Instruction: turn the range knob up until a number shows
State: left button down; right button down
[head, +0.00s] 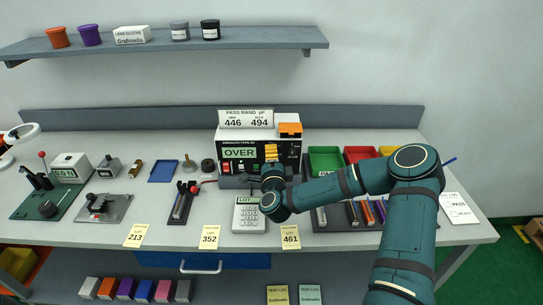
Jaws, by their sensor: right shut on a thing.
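The meter (231,137) stands at the middle back of the bench, with a white top and a black front. Its lit green display (239,153) reads OVER, with no number on it. My right arm reaches in from the right, and my right gripper (271,170) is at the lower right of the meter's front. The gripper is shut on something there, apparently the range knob. The knob itself is hidden behind the gripper and wrist, so its setting cannot be seen. My left gripper is out of view.
A pass band card (246,118) reading 446 and 494 stands on the meter. Green (325,158) and red (359,154) bins stand to the right, behind my forearm. Yellow tags lie along the front edge.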

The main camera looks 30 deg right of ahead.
jog(key=c, duration=0.7)
grip_release()
jog(key=shift+o, duration=0.2)
jog(key=v, duration=1.2)
jog(key=shift+f, duration=0.1)
